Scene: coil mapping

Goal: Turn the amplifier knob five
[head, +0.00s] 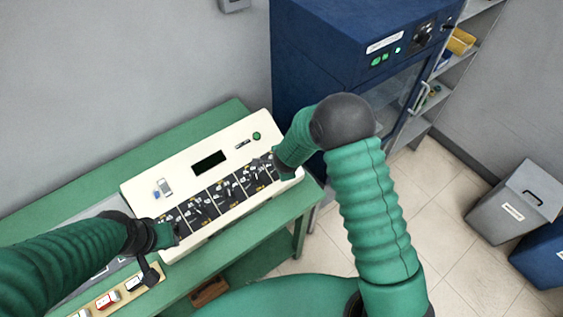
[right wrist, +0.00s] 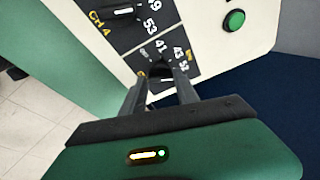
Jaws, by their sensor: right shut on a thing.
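The amplifier (head: 212,190) is a cream console with a row of black dial panels, lying on a green table. My right gripper (head: 276,165) is at the panel at its right end. In the right wrist view its two fingers (right wrist: 163,84) are shut on a dark knob (right wrist: 160,72), on the panel beyond the one marked CH 4. The fingers hide much of this knob and part of its label. The neighbouring CH 4 knob (right wrist: 124,11) has a white pointer line. My left gripper (head: 172,236) is over the left end of the amplifier; its jaw opening is unclear.
The green table (head: 95,172) stands against a grey wall. A tall blue cabinet (head: 315,50) stands beyond its right end. A strip with red and black switches (head: 108,299) lies at the lower left. Grey and blue bins (head: 508,210) stand on the floor at right.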

